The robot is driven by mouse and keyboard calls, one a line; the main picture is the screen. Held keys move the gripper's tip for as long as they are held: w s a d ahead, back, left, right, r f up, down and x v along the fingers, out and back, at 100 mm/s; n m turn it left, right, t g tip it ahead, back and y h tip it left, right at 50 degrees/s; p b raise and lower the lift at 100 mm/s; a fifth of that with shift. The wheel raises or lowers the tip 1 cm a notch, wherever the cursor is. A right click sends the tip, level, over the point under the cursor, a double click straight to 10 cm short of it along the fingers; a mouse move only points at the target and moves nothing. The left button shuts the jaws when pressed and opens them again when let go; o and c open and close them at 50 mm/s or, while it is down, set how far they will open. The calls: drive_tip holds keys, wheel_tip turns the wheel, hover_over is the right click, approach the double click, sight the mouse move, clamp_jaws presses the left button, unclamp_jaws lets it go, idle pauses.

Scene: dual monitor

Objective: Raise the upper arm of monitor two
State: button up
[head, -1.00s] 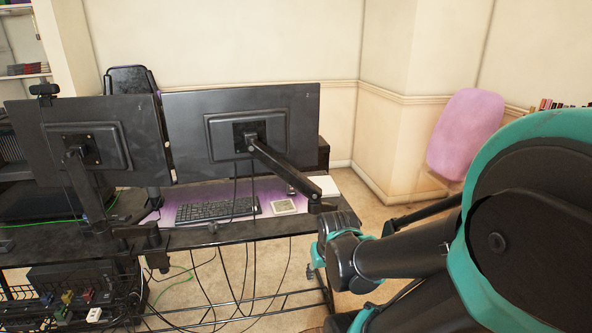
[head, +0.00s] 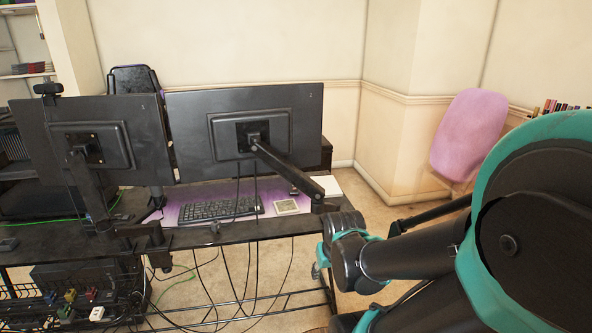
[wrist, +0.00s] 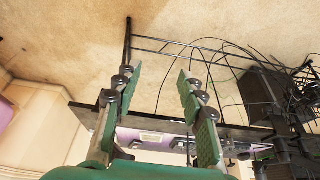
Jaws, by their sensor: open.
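Two black monitors stand on the desk, seen from behind in the head view: a left monitor (head: 140,140) and a right monitor (head: 300,125). I cannot read which is numbered two. The right monitor's black upper arm (head: 285,170) slopes down to the right from its back mount to a joint (head: 317,192) near the desk's right end. My gripper (wrist: 160,72) is open and empty in the wrist view, its two green-padded fingers apart. In the head view it is mostly hidden behind my wrist, just below and right of that joint, and contact cannot be told.
The black desk (head: 200,238) holds a keyboard (head: 220,210) and a small white-edged pad (head: 286,206). A pink chair (head: 467,135) stands at the right. Open carpet (head: 400,212) lies right of the desk.

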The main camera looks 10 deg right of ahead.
drive_tip(key=shift+o, duration=0.9)
drive_tip(key=o, duration=0.3)
drive_tip(key=w+a+r+n+g+y, duration=0.1)
drive_tip(key=w+r+n, duration=0.6)
drive_tip(key=w+r, duration=0.9)
drive_tip(key=shift+w+a+r+y, duration=0.3)
drive_tip(key=shift+w+a+y, duration=0.25)
drive_tip(key=shift+a, duration=0.1)
drive_tip(key=n+g+y, duration=0.2)
drive_tip(key=n, duration=0.6)
approach(276, 169)
drive_tip(key=x, duration=0.3)
drive_tip(key=w+x, duration=0.1)
drive_tip(key=x, duration=0.3)
drive_tip(key=w+x, duration=0.1)
drive_tip(key=x, duration=0.3)
drive_tip(key=shift+w+d+f, duration=0.1)
drive_tip(key=shift+d+f, duration=0.05)
drive_tip(key=shift+d, duration=0.1)
drive_tip(key=shift+c, duration=0.6)
clamp_jaws()
